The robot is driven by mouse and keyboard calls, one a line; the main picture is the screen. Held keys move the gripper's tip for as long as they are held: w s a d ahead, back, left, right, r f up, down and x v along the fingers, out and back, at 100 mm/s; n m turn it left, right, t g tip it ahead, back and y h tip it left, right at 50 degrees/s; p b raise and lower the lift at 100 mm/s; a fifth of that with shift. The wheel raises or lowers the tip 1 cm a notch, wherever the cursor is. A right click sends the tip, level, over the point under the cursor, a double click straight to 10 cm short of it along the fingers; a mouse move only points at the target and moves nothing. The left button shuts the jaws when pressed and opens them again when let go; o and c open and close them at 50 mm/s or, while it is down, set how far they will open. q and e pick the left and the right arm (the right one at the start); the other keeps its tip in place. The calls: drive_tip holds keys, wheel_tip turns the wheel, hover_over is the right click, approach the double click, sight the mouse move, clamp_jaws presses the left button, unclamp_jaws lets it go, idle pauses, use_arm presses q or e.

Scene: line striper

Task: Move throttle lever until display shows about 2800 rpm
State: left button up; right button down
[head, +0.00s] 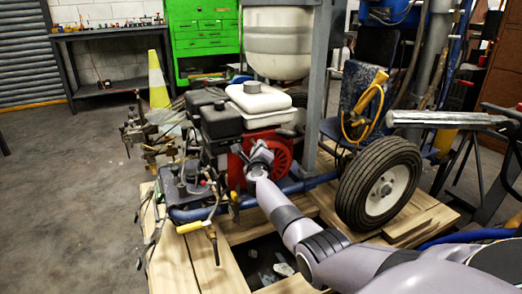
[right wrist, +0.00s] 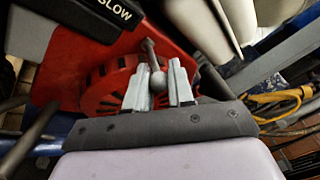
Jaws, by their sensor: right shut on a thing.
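The throttle lever (right wrist: 151,50) is a thin grey rod with a rounded knob, in front of the engine's red fan cover (right wrist: 105,88) in the right wrist view. My right gripper (right wrist: 158,82) is shut on the lever, with the knob between its two pale fingers. A black panel (right wrist: 95,12) marked "SLOW" is at the upper left there. In the head view my right gripper (head: 260,153) is at the red engine (head: 280,158), and the lever is too small to make out. I cannot find a readable rpm display. My left gripper is not in view.
The striper stands on a wooden pallet (head: 405,222), with a black wheel (head: 380,184) right of my arm. A white tank (head: 278,42) rises behind the engine. A yellow-handled bar (head: 190,227) is at the front left. The concrete floor (head: 70,200) at left is clear.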

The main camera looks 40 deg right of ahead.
drive_tip(key=shift+a+h, duration=0.1)
drive_tip(key=shift+h, duration=0.2)
drive_tip(key=c, duration=1)
unclamp_jaws()
drive_tip(key=shift+c, duration=0.2)
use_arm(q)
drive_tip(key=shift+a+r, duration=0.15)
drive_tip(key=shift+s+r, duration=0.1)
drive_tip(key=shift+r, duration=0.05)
use_arm(e)
drive_tip(key=shift+a, duration=0.1)
drive_tip(key=shift+s+a+r+p, duration=0.1)
drive_tip(key=shift+s+a+p, duration=0.1)
drive_tip(key=shift+p, duration=0.3)
use_arm(q)
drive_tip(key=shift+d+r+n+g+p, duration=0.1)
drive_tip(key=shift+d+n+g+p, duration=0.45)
drive_tip(key=shift+p, duration=1.65)
use_arm(e)
drive_tip(key=v, duration=0.6)
drive_tip(key=shift+s, duration=0.15)
drive_tip(key=shift+a, duration=0.15)
